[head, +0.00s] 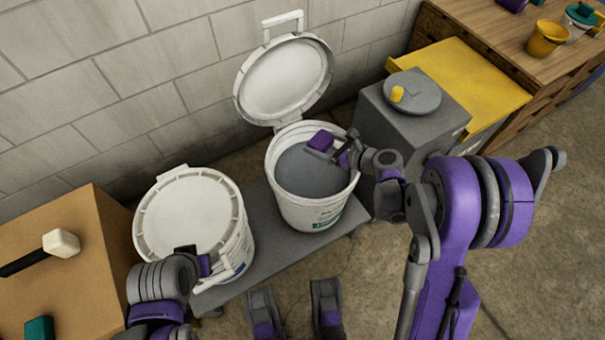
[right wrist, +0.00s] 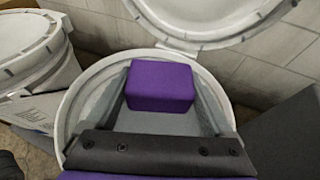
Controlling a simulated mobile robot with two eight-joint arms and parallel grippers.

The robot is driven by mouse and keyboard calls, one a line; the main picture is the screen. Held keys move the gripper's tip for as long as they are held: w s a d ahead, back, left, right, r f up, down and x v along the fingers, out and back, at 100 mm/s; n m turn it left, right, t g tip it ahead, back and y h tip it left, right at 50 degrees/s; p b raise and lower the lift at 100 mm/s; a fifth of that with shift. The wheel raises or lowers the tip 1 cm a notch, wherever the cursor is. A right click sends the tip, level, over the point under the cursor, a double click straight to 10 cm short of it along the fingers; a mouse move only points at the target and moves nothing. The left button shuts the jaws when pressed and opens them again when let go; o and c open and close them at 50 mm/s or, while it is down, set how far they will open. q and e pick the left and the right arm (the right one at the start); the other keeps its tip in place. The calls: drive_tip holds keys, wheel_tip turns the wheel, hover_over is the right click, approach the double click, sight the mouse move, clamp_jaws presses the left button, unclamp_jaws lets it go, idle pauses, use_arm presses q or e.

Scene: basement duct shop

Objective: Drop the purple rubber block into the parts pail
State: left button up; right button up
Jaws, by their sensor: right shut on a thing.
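The purple rubber block (head: 321,140) is held by my right gripper (head: 335,147) above the mouth of an open white pail (head: 312,214). In the right wrist view the block (right wrist: 161,86) sits between the two fingers, with the round pail rim (right wrist: 75,97) around and below it. The pail's lid (head: 284,80) stands raised behind it on a hinge. Which pail is the parts pail is not labelled legibly. My left gripper (head: 203,265) is by the front of a second white pail (head: 188,215) with its lid shut; its fingers are too small and hidden to judge.
Both pails stand on a low grey bench (head: 262,215). A grey box (head: 440,108) with a round top and yellow knob is close right of the open pail. A cardboard-coloured box (head: 75,290) with a mallet (head: 62,243) is at left. A wooden workbench (head: 480,30) is at back right.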

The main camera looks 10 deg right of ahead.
drive_tip(key=shift+f+b, duration=0.35)
drive_tip(key=shift+f, duration=0.25)
wheel_tip(320, 180, down, 5)
drive_tip(key=b, duration=0.2)
drive_tip(key=shift+r+b, duration=0.2)
drive_tip(key=shift+b, duration=0.2)
drive_tip(key=o, duration=1.1)
drive_tip(key=shift+c, duration=0.2)
drive_tip(key=p+v, duration=0.1)
drive_tip(key=v, duration=1)
drive_tip(key=shift+p, duration=0.4)
drive_tip(key=shift+a, duration=0.2)
